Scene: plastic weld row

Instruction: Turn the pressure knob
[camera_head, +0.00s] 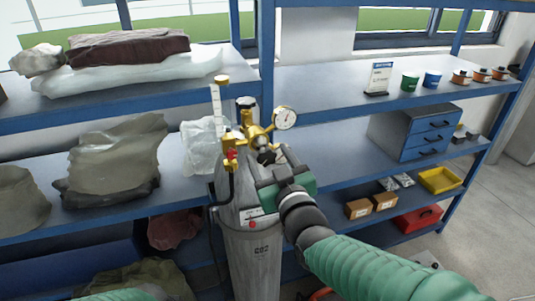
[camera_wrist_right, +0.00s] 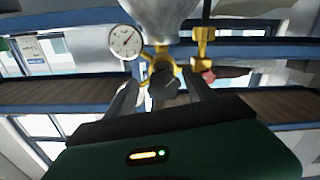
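A grey CO2 cylinder (camera_head: 254,262) stands in front of the shelves, with a brass regulator (camera_head: 255,133) on top. A round white gauge (camera_head: 285,118) sits at its right; it also shows in the right wrist view (camera_wrist_right: 126,42). The dark pressure knob (camera_head: 266,156) faces my right gripper (camera_head: 268,172). In the right wrist view the knob (camera_wrist_right: 164,84) lies between the two spread fingers (camera_wrist_right: 163,95), with what looks like a gap on each side; contact cannot be told. My left gripper is out of view; only a green sleeve shows at the bottom left.
Blue shelves (camera_head: 330,82) behind hold plastic sheets and bags on the left. On the right are a blue drawer cabinet (camera_head: 428,140), small pots, spools, cardboard boxes (camera_head: 358,208), a yellow bin (camera_head: 440,180) and a red box (camera_head: 418,219). Bare floor shows at the right.

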